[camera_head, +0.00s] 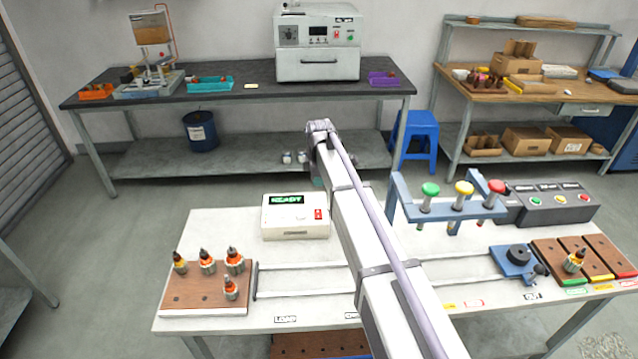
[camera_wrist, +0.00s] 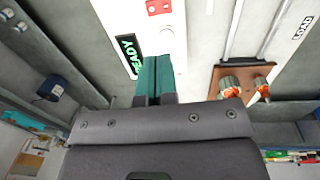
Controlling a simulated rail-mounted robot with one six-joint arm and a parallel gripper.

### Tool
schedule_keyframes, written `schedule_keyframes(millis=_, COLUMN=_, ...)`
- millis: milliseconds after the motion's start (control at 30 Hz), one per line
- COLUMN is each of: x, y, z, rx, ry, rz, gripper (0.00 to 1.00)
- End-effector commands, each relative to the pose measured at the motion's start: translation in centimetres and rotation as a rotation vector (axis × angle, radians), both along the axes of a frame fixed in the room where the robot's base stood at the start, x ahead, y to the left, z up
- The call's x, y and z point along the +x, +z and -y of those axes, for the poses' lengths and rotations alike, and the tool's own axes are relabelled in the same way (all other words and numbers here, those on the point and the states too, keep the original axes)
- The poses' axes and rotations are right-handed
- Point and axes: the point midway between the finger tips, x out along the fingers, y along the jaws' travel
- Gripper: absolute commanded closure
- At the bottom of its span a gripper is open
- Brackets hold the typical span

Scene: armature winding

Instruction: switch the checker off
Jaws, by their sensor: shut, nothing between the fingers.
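The checker (camera_head: 285,222) is a white box on the near white table, with a lit green READY display (camera_head: 287,199) and a red switch (camera_head: 318,214) on its top at the right. In the wrist view the READY display (camera_wrist: 130,50) is just left of my fingertips, and the red switch (camera_wrist: 158,7) is beyond them. My gripper (camera_wrist: 155,60) has teal fingers, closed together and empty, over the checker. I cannot tell whether they touch it. In the head view my arm hides most of the gripper, at the checker's far right.
A wooden block (camera_head: 190,285) with several armatures stands at the table's left. A blue stand (camera_head: 445,207) with green, yellow and red knobs and a dark button box (camera_head: 550,205) stand at the right. My arm crosses the table's middle.

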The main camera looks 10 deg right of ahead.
Motion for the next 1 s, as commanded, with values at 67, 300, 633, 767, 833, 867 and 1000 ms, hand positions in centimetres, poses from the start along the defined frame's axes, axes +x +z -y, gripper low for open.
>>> schedule_keyframes(millis=67, x=1.0, y=-0.1, z=-0.2, rx=-0.001, ry=0.0, rz=0.022, gripper=1.0)
schedule_keyframes(millis=300, x=1.0, y=-0.1, z=-0.1, rx=-0.001, ry=0.0, rz=0.026, gripper=1.0)
schedule_keyframes(millis=633, x=1.4, y=-3.8, z=-0.1, rx=-0.001, ry=0.0, rz=0.026, gripper=1.0)
schedule_keyframes(millis=767, x=1.7, y=-6.8, z=-0.1, rx=-0.001, ry=0.0, rz=0.026, gripper=1.0)
schedule_keyframes(millis=833, x=1.9, y=-8.4, z=-0.1, rx=-0.001, ry=0.0, rz=0.026, gripper=1.0)
schedule_keyframes(millis=867, x=2.0, y=-9.0, z=-0.1, rx=-0.001, ry=0.0, rz=0.026, gripper=1.0)
schedule_keyframes(millis=1000, x=2.4, y=-12.0, z=-0.1, rx=-0.001, ry=0.0, rz=0.026, gripper=1.0)
